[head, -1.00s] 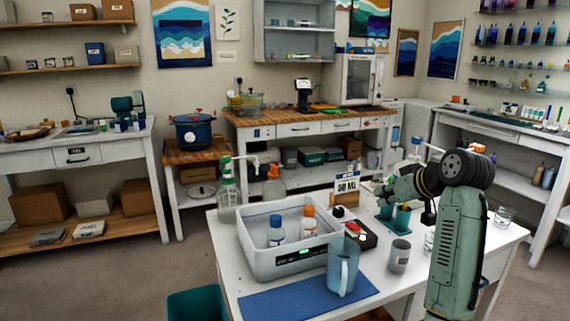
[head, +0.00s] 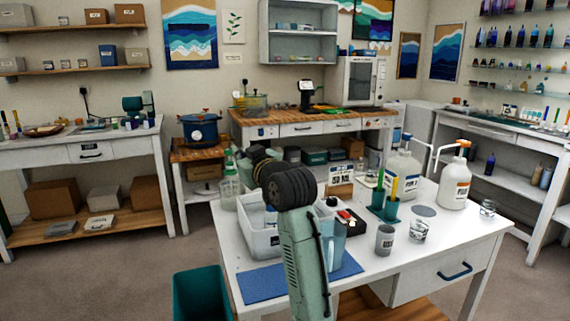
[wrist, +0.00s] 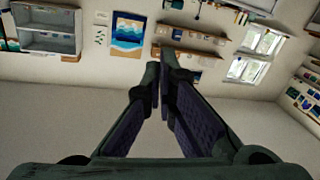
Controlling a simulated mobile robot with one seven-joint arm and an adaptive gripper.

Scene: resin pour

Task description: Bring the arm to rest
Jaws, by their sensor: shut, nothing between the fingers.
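My gripper (wrist: 163,75) shows in the wrist view with its two fingers together and nothing between them. In the head view my arm rises over the front of the white worktable (head: 440,238) and bends left above the tray, and I cannot make out the fingers there. The arm covers much of the clear tray (head: 262,243) and part of the blue-grey pitcher (head: 335,248).
On the worktable stand a grey cup (head: 385,240), a clear cup (head: 418,232), a teal holder (head: 384,207) and two pump jugs (head: 404,172) (head: 455,183). A blue mat (head: 262,284) lies at the front. A teal bin (head: 200,295) stands at the left on the floor.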

